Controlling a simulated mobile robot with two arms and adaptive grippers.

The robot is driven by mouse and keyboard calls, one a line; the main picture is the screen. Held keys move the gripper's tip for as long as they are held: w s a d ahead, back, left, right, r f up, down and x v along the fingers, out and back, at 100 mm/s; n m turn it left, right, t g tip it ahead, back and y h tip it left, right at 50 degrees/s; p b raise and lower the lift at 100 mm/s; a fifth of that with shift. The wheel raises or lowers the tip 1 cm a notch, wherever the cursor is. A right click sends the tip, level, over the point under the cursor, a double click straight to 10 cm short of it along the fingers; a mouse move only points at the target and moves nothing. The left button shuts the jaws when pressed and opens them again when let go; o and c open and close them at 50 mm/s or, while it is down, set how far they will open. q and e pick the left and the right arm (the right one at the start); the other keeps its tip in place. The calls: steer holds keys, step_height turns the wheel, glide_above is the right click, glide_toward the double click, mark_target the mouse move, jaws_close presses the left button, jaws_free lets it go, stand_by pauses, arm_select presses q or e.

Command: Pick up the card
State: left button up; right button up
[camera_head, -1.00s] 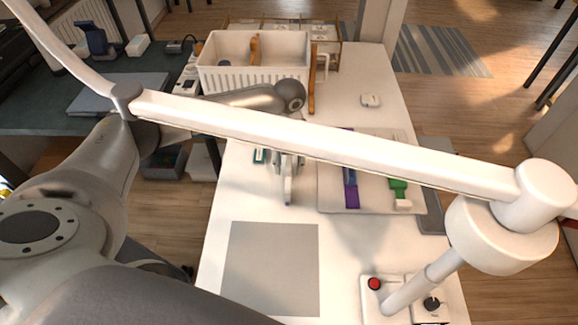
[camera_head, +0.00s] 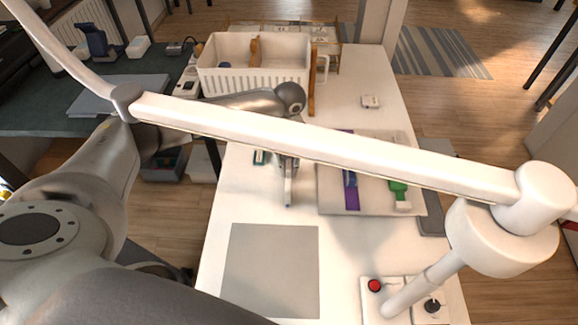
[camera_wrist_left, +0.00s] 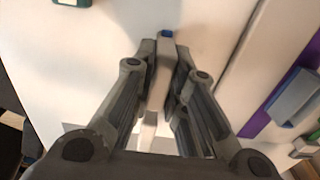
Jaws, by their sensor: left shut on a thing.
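My left gripper (camera_head: 288,178) is low over the white table, pointing down. Its fingers (camera_wrist_left: 163,85) are shut on a narrow pale thing, which I take to be the card (camera_wrist_left: 164,62) seen edge-on. A small blue patch shows at its far end in the left wrist view. The fingers hide much of it, and I cannot tell whether it touches the table. My right gripper is not in view.
A white jointed boom (camera_head: 330,145) crosses above the gripper. A pale tray (camera_head: 375,204) with purple, blue and green pieces lies to the right. A grey mat (camera_head: 272,268) lies in front. A white bin (camera_head: 255,81) stands behind. A red button (camera_head: 374,285) is front right.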

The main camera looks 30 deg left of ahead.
arm_select(q)
steer(key=shift+r, duration=0.65)
steer(key=w+d+r+b, duration=0.4)
steer(key=w+r, duration=0.7)
steer(key=w, duration=0.2)
steer(key=shift+w+d+r, duration=0.15)
steer(key=shift+w+r, duration=0.05)
steer(key=shift+r, duration=0.05)
